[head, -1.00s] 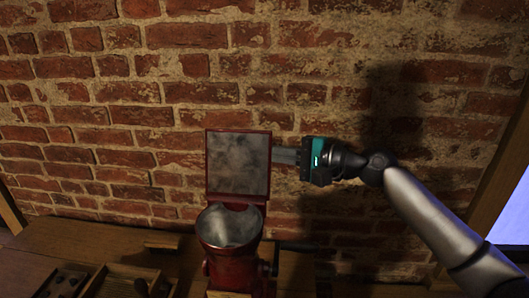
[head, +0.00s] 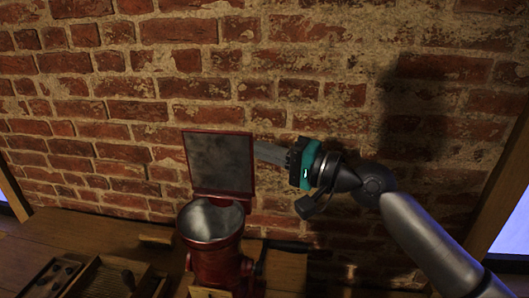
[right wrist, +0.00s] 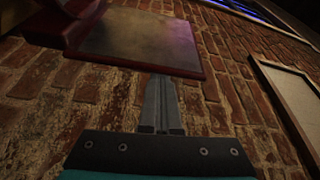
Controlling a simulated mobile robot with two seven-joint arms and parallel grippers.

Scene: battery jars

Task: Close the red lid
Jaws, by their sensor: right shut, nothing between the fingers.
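The red lid (head: 218,163) stands open and upright at the back of a red round container (head: 212,240), its grey inner face toward the head camera. The container's open top shows a grey metal bowl. My right gripper (head: 258,152) is shut and empty, its fingertips at the lid's right edge in the head view. In the right wrist view the lid (right wrist: 140,38) lies just beyond the shut fingertips (right wrist: 161,82); I cannot tell whether they touch it. My left gripper is not in view.
The container stands on a wooden table (head: 90,235) before a brick wall (head: 110,110). A wooden tray (head: 112,280) with compartments lies at the lower left. A dark crank handle (head: 286,246) sticks out right of the container. The space above the container's opening is clear.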

